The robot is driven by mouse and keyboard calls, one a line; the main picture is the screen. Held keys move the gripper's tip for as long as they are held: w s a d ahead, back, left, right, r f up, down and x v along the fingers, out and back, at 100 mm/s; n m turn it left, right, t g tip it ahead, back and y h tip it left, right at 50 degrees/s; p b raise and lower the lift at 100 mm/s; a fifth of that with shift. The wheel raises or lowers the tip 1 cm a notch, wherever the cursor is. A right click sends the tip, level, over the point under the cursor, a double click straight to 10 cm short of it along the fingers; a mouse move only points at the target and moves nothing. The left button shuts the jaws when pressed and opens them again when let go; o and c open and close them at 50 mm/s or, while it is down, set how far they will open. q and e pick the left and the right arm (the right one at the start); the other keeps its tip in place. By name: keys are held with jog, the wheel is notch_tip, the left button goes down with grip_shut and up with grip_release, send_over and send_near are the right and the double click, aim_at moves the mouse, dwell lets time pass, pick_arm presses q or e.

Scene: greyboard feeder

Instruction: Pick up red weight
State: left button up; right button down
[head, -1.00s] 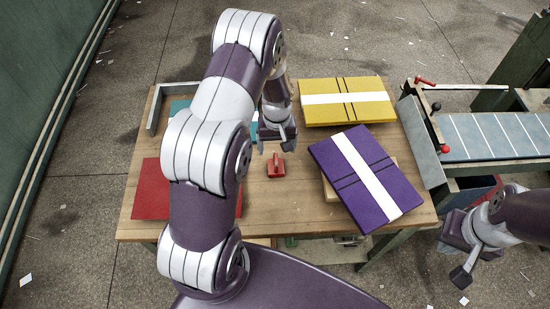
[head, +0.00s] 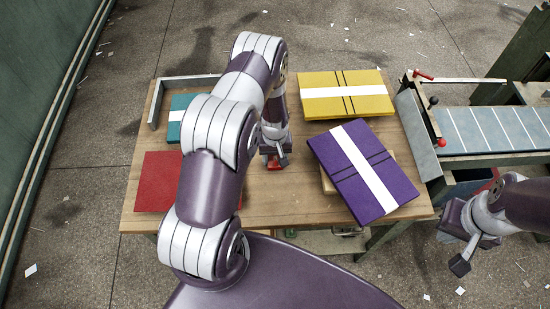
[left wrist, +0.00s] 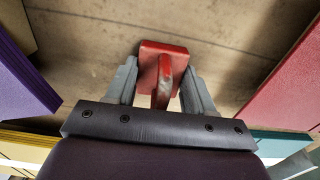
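The red weight (left wrist: 150,50) has a square base and an upright handle, and stands on the wooden table. In the head view the red weight (head: 274,164) is mostly hidden by my left gripper (head: 276,160), which is over it. In the left wrist view my left gripper (left wrist: 161,92) is open, with one grey finger on each side of the handle and a gap on both sides. My right gripper (head: 452,250) hangs off the table's right side, away from the weight; its finger opening is unclear.
A purple board (head: 385,190) lies tilted on a tan block to the right, and a yellow board (head: 325,105) lies behind it. A red board (head: 157,182) and a teal board (head: 179,112) are at left. A feeder conveyor (head: 500,130) adjoins the table (head: 290,208).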

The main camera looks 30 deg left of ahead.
pick_arm(q)
jog(key=shift+w, duration=0.1)
grip_shut()
jog(key=shift+r, duration=0.15)
